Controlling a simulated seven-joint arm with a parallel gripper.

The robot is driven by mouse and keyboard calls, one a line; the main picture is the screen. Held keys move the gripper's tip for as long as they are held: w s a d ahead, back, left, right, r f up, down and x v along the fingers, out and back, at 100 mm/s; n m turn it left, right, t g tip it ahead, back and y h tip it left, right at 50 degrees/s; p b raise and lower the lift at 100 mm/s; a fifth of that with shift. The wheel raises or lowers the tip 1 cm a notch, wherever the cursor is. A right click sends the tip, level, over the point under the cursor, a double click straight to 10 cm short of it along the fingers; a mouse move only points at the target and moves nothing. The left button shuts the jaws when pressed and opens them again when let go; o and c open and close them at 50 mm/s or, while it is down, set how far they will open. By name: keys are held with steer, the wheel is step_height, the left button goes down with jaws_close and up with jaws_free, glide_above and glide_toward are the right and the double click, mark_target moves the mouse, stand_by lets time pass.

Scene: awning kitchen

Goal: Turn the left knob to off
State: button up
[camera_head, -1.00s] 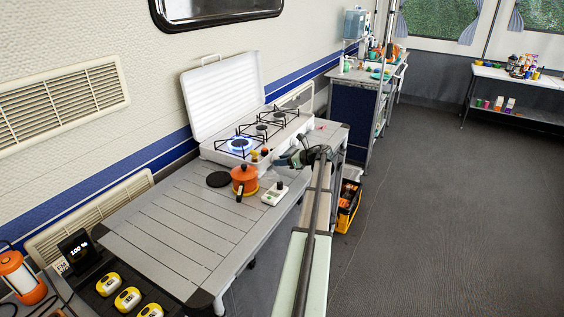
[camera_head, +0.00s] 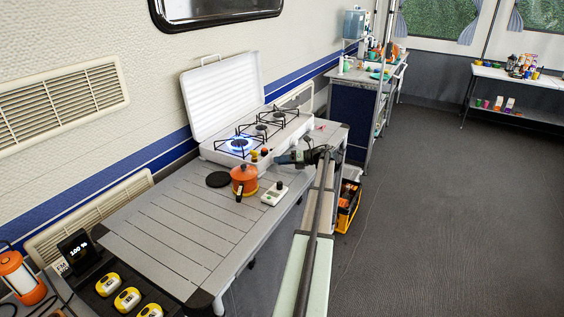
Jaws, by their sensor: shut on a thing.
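A white camping stove (camera_head: 222,157) stands open on the table, with a blue flame (camera_head: 239,143) at its left burner. Small orange-yellow knobs sit at its front edge, a left one (camera_head: 254,156) and another (camera_head: 265,152) just right of it. My gripper (camera_head: 277,158) is at the stove's front, close beside these knobs. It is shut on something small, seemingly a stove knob. Its fingers are too small in view to tell which knob or how far it is turned.
An orange pot (camera_head: 244,180) and a small white device (camera_head: 274,194) stand on the slatted table (camera_head: 170,235) in front of the stove. A dark round disc (camera_head: 218,179) lies left of the pot.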

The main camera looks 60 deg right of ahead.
steer(key=shift+m, duration=0.3)
steer(key=o, duration=1)
steer(key=shift+o, duration=0.2)
